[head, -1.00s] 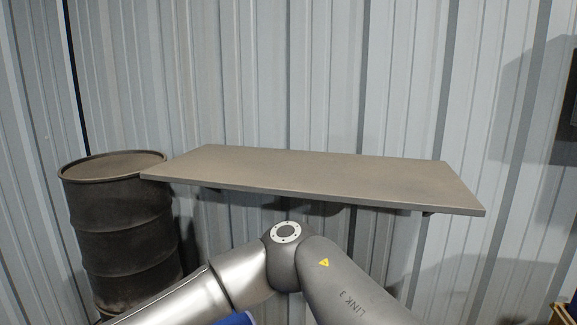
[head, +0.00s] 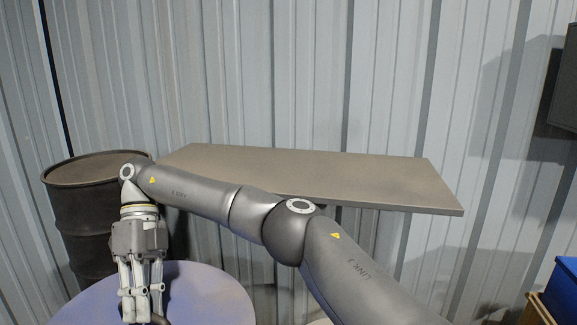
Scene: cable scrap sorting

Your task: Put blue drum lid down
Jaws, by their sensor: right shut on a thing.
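The blue drum lid (head: 205,298) is a large round disc, dusty blue-violet, at the bottom left of the head view. Its lower part is cut off by the frame edge. My right gripper (head: 142,317) points down over the lid's left part, with its fingers shut on it. A small dark piece shows beside the fingertips, perhaps the lid's handle; the grip itself is partly hidden. My left gripper is not in view.
A bare grey-brown shelf (head: 330,178) is fixed to the corrugated metal wall behind my right arm. A dark rusty drum (head: 80,215) stands at the left, behind the lid. A blue container (head: 566,290) is at the lower right edge.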

